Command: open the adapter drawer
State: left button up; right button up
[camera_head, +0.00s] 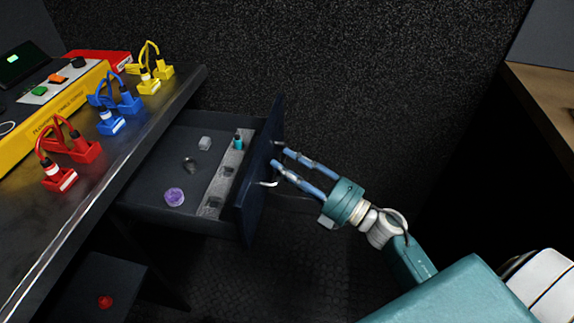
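The adapter drawer (158,214) is dark and stands pulled out from under the desk, with its inside visible. Its front panel (258,170) faces right, with a pale handle (267,184) on its outer side. My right gripper (279,156) comes in from the lower right. Its two blue fingers are parted, with the tips close to the outer face of the front panel, above the handle in the picture. I see nothing held between them; whether the tips touch the panel is unclear. My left gripper is not in view.
The desk (120,160) at left bears red, blue and yellow cabled connectors. A dark wall stands behind; a wooden top (545,105) is at right.

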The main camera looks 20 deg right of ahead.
jog(key=shift+d, duration=0.1)
jog(key=v, duration=1.2)
